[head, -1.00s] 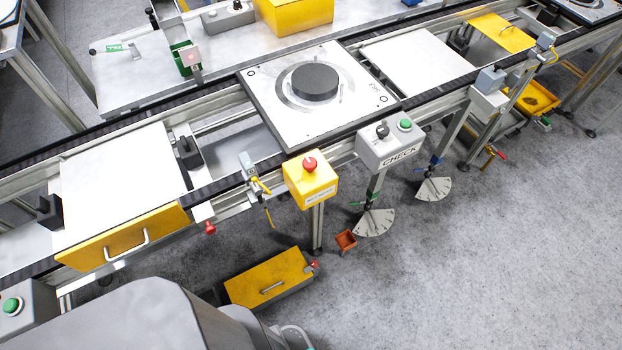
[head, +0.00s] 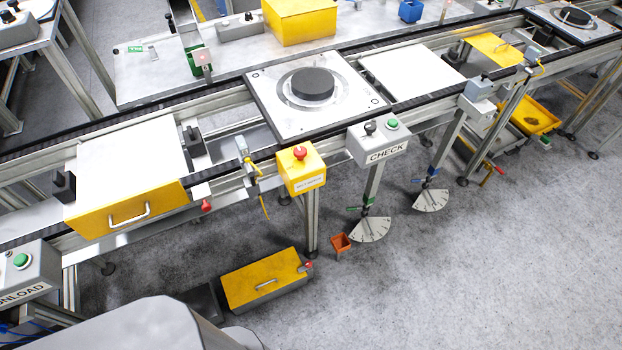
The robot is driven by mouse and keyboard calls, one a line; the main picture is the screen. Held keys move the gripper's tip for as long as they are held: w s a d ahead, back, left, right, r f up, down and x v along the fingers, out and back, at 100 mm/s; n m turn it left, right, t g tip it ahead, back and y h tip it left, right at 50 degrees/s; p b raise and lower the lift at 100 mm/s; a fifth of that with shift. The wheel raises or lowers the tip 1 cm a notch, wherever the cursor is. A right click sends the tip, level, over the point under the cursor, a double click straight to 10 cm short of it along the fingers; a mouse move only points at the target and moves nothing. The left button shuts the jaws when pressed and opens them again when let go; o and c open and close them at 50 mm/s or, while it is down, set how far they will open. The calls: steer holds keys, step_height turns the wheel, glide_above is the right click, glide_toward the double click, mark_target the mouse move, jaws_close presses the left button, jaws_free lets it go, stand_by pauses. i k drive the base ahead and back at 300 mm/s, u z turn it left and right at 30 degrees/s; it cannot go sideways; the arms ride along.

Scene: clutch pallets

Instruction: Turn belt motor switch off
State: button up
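No switch in the head view carries a readable belt motor label, so I cannot tell which one it is. A grey box marked CHECK (head: 379,146) on the conveyor's front rail carries a black knob (head: 370,127) and a green button (head: 393,124). Left of it, a yellow box (head: 303,172) carries a red mushroom button (head: 299,152). A grey box marked UNLOAD (head: 27,279) with a green button (head: 21,261) stands at the lower left. My gripper is not in view.
The conveyor (head: 225,185) runs diagonally, bearing a pallet with a black disc (head: 312,84). My own grey body fills the bottom left. The floor at right is clear.

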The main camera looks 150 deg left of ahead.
mark_target(301, 153)
steer(key=u, duration=1.15)
steer(key=i, duration=0.1)
steer(key=u, duration=3.7)
